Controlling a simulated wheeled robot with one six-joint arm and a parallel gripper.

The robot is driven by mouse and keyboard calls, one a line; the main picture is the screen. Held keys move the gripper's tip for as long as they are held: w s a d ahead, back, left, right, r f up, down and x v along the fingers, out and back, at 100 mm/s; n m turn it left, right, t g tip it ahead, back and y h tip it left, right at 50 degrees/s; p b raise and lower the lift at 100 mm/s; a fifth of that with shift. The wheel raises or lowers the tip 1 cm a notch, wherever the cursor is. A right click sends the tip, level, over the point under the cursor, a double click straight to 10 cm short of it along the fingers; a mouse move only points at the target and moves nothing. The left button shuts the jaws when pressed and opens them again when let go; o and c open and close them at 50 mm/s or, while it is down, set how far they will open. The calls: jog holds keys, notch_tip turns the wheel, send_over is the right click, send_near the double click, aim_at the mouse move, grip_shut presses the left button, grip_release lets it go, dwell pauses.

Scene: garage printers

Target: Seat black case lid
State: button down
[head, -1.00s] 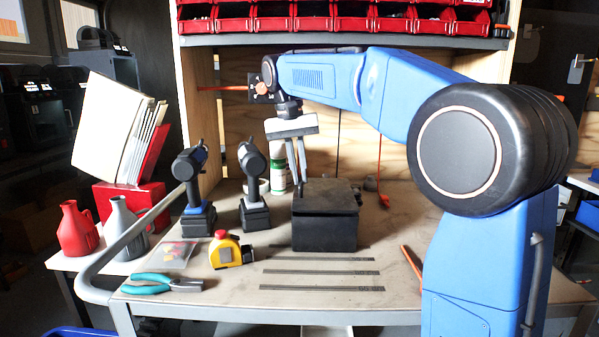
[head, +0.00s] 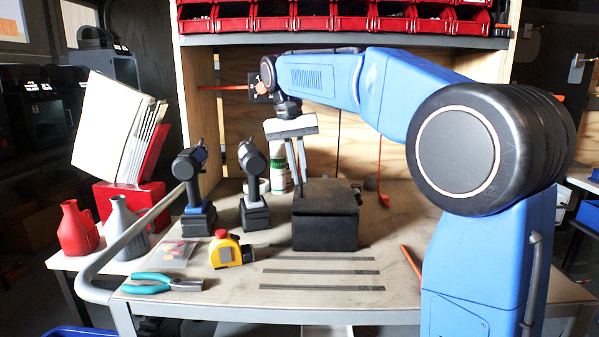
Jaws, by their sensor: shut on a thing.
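The black case (head: 325,230) stands on the workbench near its middle. Its black lid (head: 326,195) lies over the top of the case; at this size I cannot tell whether it sits fully flush. My gripper (head: 298,188) points down at the left edge of the lid, with its fingers close together. A small dark part at the lid's left edge is between or just by the fingertips, and the exact contact is too small to make out.
Two drills (head: 194,190) (head: 253,185) stand left of the case. A yellow tape measure (head: 230,250), teal pliers (head: 160,283) and several steel rulers (head: 320,272) lie in front. A white-green bottle (head: 279,165) stands behind my gripper. Red bins (head: 300,22) hang above.

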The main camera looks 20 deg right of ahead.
jog(key=shift+f, duration=0.45)
jog(key=c, duration=1.8)
grip_release()
